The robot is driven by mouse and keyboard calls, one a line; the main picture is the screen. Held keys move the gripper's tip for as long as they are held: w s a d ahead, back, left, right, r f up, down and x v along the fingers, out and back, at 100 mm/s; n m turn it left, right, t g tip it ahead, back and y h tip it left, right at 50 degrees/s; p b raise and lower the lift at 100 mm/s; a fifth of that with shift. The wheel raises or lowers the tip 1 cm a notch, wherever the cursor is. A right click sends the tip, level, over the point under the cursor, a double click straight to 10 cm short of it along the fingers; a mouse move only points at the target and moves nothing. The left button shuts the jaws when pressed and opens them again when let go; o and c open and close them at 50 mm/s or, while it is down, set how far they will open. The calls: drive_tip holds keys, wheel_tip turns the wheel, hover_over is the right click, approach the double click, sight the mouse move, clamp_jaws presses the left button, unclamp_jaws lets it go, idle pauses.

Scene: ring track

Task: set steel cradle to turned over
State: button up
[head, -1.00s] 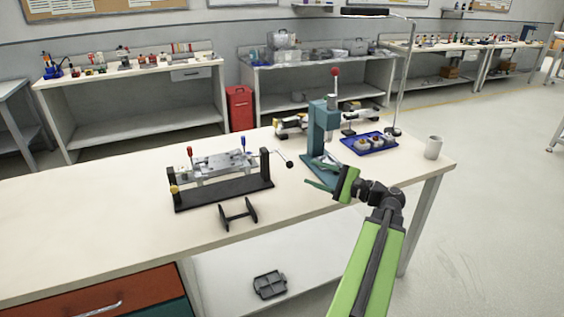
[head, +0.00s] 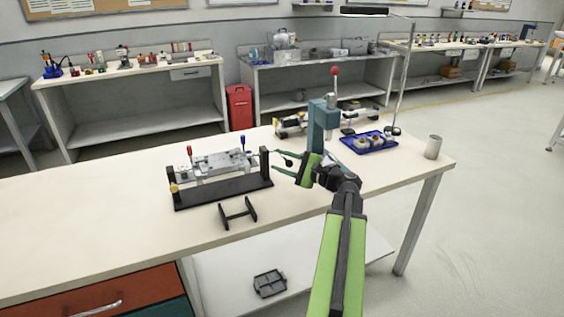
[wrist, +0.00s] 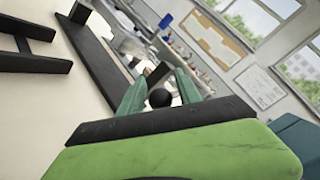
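The steel cradle (head: 222,163) is a grey metal plate assembly with a red-topped and a blue-topped pin on its upper side. It hangs between the two uprights of a black stand (head: 222,195) on the bench. A crank with a black ball knob (head: 288,163) is at the stand's right end. My gripper (head: 281,163) is at the crank, its green fingers on either side of the knob. In the wrist view the knob (wrist: 160,98) lies between the fingers, with a gap showing on both sides. The gripper looks open. The crank's arm is partly hidden.
A teal press (head: 322,128) stands just behind my gripper. A blue tray (head: 369,150) with small parts and a grey cup (head: 433,147) are to the right. A small black stand (head: 238,213) lies in front of the cradle. The bench's left part is clear.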

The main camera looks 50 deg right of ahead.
clamp_jaws()
idle(1.2)
